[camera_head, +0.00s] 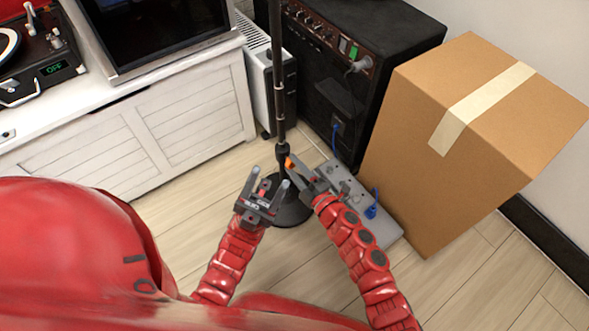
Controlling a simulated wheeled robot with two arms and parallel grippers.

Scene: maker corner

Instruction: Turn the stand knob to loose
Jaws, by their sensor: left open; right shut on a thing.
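A black stand pole (279,70) rises upright from a round dark base (292,213) on the floor. A dark collar (283,150) sits low on the pole, with a small orange knob (290,162) at its right side. My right gripper (291,170) is shut on the orange knob, coming from the lower right. My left gripper (265,178) is open and empty, just left of and in front of the pole, over the base. The knob's marking for loose or tight is too small to tell.
A grey pedal board (385,228) with blue plugs lies right of the stand, beside a black amplifier (385,50). A large cardboard box (420,180) stands right. A white cabinet (150,130) and white heater (262,75) are behind left. Wooden floor is free in front.

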